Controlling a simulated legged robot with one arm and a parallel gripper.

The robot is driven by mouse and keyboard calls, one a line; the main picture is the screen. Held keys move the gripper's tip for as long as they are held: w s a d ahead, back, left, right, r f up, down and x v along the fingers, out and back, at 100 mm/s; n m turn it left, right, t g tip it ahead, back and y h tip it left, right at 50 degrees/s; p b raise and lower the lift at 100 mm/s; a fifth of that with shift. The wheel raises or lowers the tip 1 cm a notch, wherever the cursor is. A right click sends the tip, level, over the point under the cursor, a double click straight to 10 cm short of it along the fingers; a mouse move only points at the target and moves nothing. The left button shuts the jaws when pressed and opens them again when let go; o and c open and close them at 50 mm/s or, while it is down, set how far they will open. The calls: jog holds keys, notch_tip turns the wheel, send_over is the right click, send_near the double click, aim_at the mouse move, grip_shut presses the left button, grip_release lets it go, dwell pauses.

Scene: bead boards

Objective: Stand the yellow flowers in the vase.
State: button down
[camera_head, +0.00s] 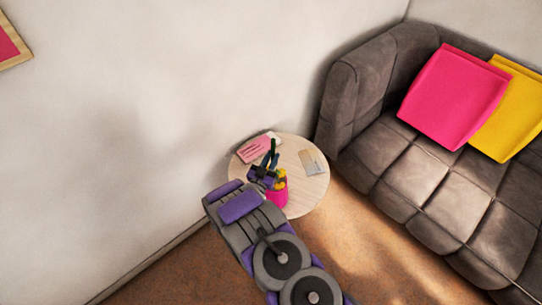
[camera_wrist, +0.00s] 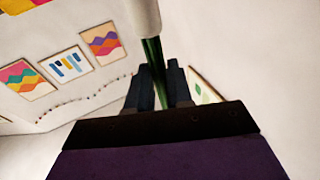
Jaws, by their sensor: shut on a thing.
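My gripper (camera_head: 267,163) is over the small round table, beside a bright pink vase-like container (camera_head: 278,198). Yellow flowers (camera_head: 281,179) show right at the container's top; whether their stems are inside it I cannot tell. In the wrist view my gripper (camera_wrist: 160,80) is shut on a thin dark green, stem-like thing (camera_wrist: 153,60). It runs up to a pale cylinder (camera_wrist: 144,15) at the top edge, cut off by the frame. My arm hides part of the container, and I cannot see whether the green thing joins the yellow flowers.
The round pale table (camera_head: 312,190) also holds a pink item (camera_head: 255,149) at the back left and a flat beige item (camera_head: 311,162) at the right. A grey sofa (camera_head: 385,185) stands close on the right. A white wall (camera_head: 130,130) is behind and left.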

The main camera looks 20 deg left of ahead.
jog(key=shift+s+d+f+b, duration=0.15)
jog(key=shift+f+b, duration=0.1)
jog(key=shift+f, duration=0.75)
jog(key=shift+s+d+f+b, duration=0.1)
jog(key=shift+f+b, duration=0.1)
jog(key=shift+f, duration=0.8)
jog(key=shift+f+b, duration=0.7)
jog(key=shift+f, duration=2)
jog(key=c, duration=1.4)
grip_release()
jog(key=shift+a, duration=0.1)
jog(key=shift+o, duration=1.4)
jog(key=shift+w+a+f, duration=0.1)
jog(key=shift+w+a, duration=0.05)
jog(key=shift+w, duration=0.05)
jog(key=shift+o, duration=0.8)
jog(key=shift+r, duration=0.25)
jog(key=shift+r, duration=0.1)
